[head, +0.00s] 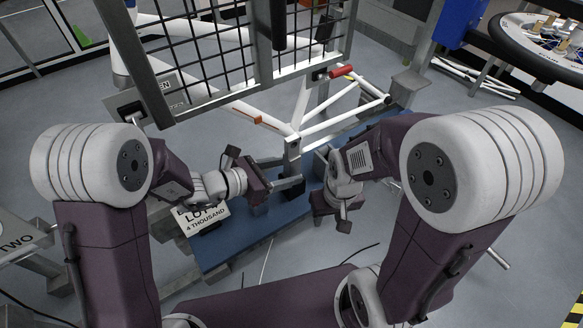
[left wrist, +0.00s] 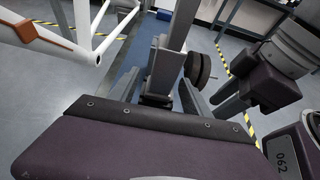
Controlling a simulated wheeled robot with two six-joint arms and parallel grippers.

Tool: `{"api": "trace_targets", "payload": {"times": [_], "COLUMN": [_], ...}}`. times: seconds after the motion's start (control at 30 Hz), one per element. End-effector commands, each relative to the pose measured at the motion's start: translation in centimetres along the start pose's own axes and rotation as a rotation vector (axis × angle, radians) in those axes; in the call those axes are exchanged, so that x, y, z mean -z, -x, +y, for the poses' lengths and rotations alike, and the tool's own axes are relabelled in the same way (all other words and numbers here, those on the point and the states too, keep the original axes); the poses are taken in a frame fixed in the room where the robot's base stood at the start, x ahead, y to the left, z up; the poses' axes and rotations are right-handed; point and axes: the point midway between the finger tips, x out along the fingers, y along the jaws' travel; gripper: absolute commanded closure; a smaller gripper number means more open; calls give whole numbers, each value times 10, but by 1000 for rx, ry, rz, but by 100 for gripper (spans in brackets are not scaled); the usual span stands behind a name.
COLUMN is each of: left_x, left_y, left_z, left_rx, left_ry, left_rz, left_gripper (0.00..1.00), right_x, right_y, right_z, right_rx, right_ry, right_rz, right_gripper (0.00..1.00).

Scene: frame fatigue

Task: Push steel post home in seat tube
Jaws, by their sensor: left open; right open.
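I cannot tell which tube is the seat tube, and I cannot make out the steel post with certainty. My left gripper (head: 288,184) is open and empty, low beside the grey upright (head: 292,155), which stands ahead of it in the left wrist view (left wrist: 172,50). My right gripper (head: 322,168) is open, just right of that upright.
A mesh panel (head: 262,82) hangs over the upper middle. A red handle (head: 341,71) sits near the frame. A blue base (head: 225,251) lies below, with a lettered sign (head: 196,222) at its left.

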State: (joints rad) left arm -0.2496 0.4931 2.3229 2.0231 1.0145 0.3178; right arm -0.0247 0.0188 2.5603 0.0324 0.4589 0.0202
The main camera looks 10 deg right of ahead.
Motion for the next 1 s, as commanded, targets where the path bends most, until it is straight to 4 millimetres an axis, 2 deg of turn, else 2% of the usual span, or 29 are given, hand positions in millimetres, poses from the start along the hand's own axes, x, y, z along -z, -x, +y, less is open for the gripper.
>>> {"api": "trace_targets", "payload": {"times": [0.07,0.33,0.6,0.8,1.0], "left_x": [0,-2,-4,-4,-5], "left_y": [-3,-48,-52,-52,-51], "left_z": [0,-2,-1,-1,-1], "left_rx": [1,2,0,0,0], "left_ry": [-1,-2,-1,-1,-2], "left_rz": [1,1,1,1,-2], "left_gripper": [44,44,44,99,100], "right_x": [0,-1,-1,-1,-1], "right_y": [-1,-15,-14,-14,-14], "right_z": [0,0,0,0,0], "right_rx": [0,0,0,0,0], "right_ry": [0,0,0,0,0], "right_rz": [0,0,0,0,0], "right_gripper": [59,59,59,59,59]}}
